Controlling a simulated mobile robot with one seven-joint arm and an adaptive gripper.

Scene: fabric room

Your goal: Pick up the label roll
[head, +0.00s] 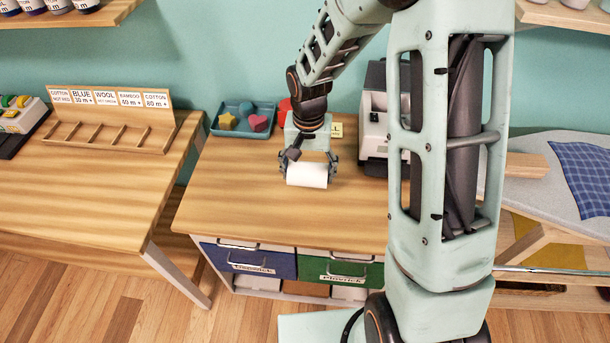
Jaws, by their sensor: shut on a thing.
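The label roll (306,175) is a white cylinder lying on its side over the wooden table, in the middle of the head view. My gripper (308,168) comes down from behind and above it. Its fingers are shut on the roll, one at each end. I cannot tell whether the roll touches the tabletop or is slightly above it.
A blue tray (243,134) with colored shapes stands at the table's back left. A white and dark machine (373,130) stands to the right of the roll. The wooden tabletop (250,205) in front is clear. A wooden label rack (110,135) stands on the left table.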

